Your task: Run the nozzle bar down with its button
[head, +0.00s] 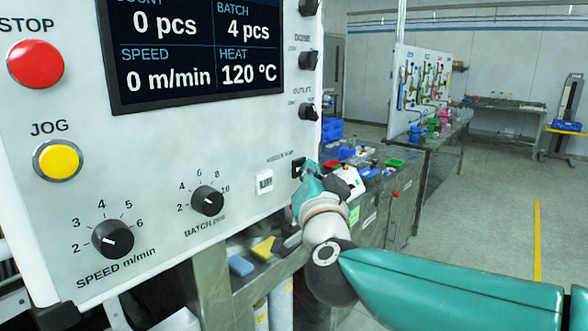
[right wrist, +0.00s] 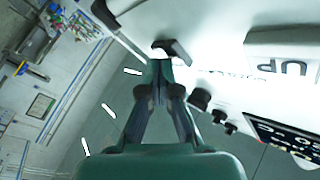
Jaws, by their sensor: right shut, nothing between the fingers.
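The white control panel (head: 150,150) fills the left of the head view. A white UP button (head: 264,183) sits low on its right side, under a small label that seems to concern the nozzle bar; it also shows in the right wrist view (right wrist: 290,66). A black button (head: 298,168) is to its right, near the panel's edge, partly covered by my right gripper. My right gripper (head: 303,172) is shut and empty, its fingertips right at the black button (right wrist: 172,48). I cannot tell whether they touch or press it. The nozzle bar and my left gripper are not visible.
A red STOP button (head: 36,63), a yellow JOG button (head: 57,160), a speed knob (head: 112,239) and a batch knob (head: 207,201) are on the panel. The display (head: 195,45) reads 0 m/min. Cluttered benches (head: 395,185) stand behind my right arm.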

